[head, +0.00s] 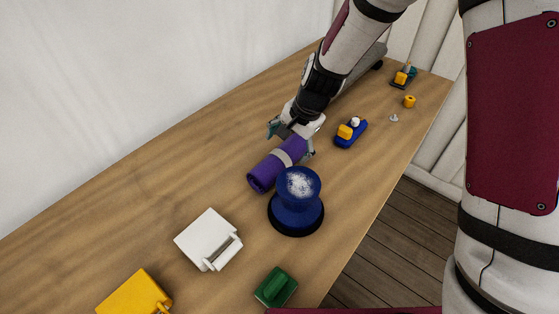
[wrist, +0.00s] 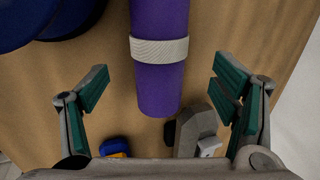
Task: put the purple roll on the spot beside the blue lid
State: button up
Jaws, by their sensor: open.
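The purple roll (head: 265,176) lies on its side on the wooden table, with a pale band around its middle. It also shows in the wrist view (wrist: 158,85), its near end pointing toward my gripper. My gripper (head: 291,140) is open at the roll's far end in the head view. In the wrist view, its green-padded fingers (wrist: 160,88) stand apart on either side of the roll, with gaps. A blue rounded piece (head: 297,205) with a speckled top and dark base stands close beside the roll; it may be the blue lid. I cannot make out a marked spot.
A white box (head: 208,239), a yellow box (head: 135,294) and a green block (head: 276,287) sit nearer. A blue piece with yellow and white parts (head: 350,133) and small items lie farther right. A white wall (head: 130,90) borders the table; bare wood lies left of the roll.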

aim_at(284, 154)
jog(key=shift+p+x, duration=0.45)
jog(key=shift+x, duration=3)
jog(key=shift+s, duration=0.15)
jog(key=shift+c, duration=0.2)
jog(key=c, duration=1.6)
